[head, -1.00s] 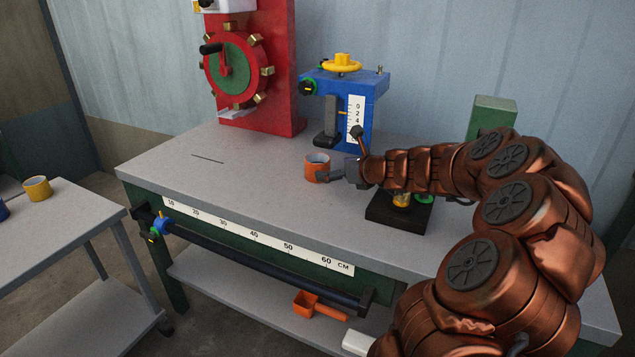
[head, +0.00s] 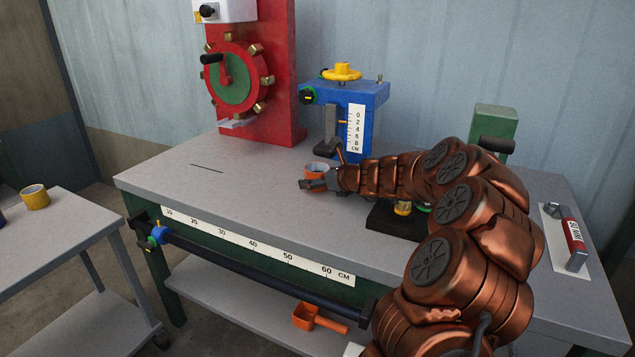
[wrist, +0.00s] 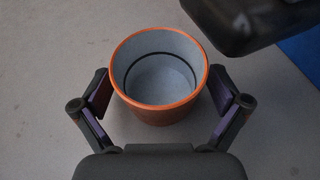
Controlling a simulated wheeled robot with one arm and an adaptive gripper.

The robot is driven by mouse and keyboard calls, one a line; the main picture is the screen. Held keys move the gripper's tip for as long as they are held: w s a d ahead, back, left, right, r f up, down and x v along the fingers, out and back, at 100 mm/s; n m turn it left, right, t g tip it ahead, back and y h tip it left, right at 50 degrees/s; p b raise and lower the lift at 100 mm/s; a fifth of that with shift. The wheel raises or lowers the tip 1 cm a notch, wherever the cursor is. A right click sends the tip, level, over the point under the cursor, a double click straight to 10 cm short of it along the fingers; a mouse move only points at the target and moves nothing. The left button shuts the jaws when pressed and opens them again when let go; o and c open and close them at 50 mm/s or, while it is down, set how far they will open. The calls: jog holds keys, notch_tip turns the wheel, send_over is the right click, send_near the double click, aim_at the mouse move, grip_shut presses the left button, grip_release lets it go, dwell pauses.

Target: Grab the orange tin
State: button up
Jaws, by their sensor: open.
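The orange tin (head: 317,169) stands upright on the grey workbench (head: 265,185), in front of the blue press. In the wrist view the tin (wrist: 160,114) is open-topped and empty, with a grey inside and an orange rim. My gripper (wrist: 160,92) is open, with one finger on the left of the tin and one on the right. A narrow gap shows on each side at the rim. In the head view my gripper (head: 313,185) is at the tin's near side and hides its lower part.
The blue press (head: 365,95) with a yellow handwheel stands behind the tin. Its dark block (wrist: 235,22) overhangs close to the tin's upper right in the wrist view. A red wheel machine (head: 270,70) stands back left. The bench's left side is clear.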

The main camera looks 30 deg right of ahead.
jog(key=shift+c, duration=0.4)
jog(key=c, duration=1.3)
jog(key=shift+o, duration=0.2)
